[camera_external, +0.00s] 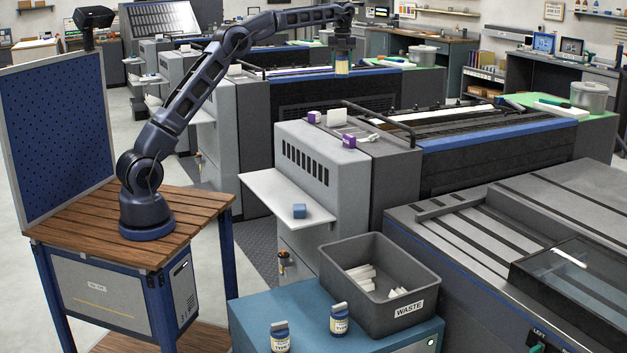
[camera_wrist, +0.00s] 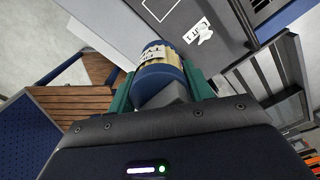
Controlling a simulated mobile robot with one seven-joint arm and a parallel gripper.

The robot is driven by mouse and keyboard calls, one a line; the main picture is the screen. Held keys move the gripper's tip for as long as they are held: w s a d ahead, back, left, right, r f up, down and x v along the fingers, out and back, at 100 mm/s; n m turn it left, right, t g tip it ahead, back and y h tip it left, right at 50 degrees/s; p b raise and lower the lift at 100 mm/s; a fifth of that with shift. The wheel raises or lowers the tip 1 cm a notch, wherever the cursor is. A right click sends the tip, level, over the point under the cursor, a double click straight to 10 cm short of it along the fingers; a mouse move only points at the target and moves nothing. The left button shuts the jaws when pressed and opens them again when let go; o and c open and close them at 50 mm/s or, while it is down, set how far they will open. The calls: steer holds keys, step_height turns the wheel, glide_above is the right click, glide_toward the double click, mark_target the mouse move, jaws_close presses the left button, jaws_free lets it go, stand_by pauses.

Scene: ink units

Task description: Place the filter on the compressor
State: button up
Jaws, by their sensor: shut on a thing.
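My gripper (camera_external: 342,54) is raised at the end of my outstretched arm, above the middle machine row. It is shut on a canister (camera_external: 342,67) with a cream-yellow body, likely the filter. In the wrist view the canister (camera_wrist: 160,62) sits between the green fingers of my gripper (camera_wrist: 158,75). It shows a blue band and a label with dark letters. Two similar blue-and-cream containers (camera_external: 339,319) (camera_external: 280,337) stand on a teal cabinet (camera_external: 250,312) at the front. No part carries a readable compressor label, so I cannot tell which unit is the compressor.
A grey waste bin (camera_external: 372,322) with white pieces stands on the teal cabinet. A small blue block (camera_external: 299,211) sits on a white shelf (camera_external: 275,194). Purple items (camera_external: 348,141) lie on the grey machine (camera_external: 310,155). A blue perforated panel (camera_external: 55,145) stands beside my base.

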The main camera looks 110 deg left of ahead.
steer(key=w+d+r+m, duration=0.1)
steer(key=w+d+m, duration=0.35)
steer(key=d, duration=0.85)
steer(key=w+d+m, duration=0.2)
steer(key=w+d, duration=0.6)
steer(key=d, duration=0.6)
steer(key=w+d+r+m, duration=0.1)
steer(key=w+d+m, duration=0.2)
steer(key=w+d, duration=0.7)
steer(key=m, duration=0.9)
glide_above(309, 339)
step_height(309, 339, down, 67)
steer(key=shift+f, duration=0.2)
steer(key=o, duration=0.6)
steer(key=shift+f, duration=0.15)
steer(key=o, duration=0.4)
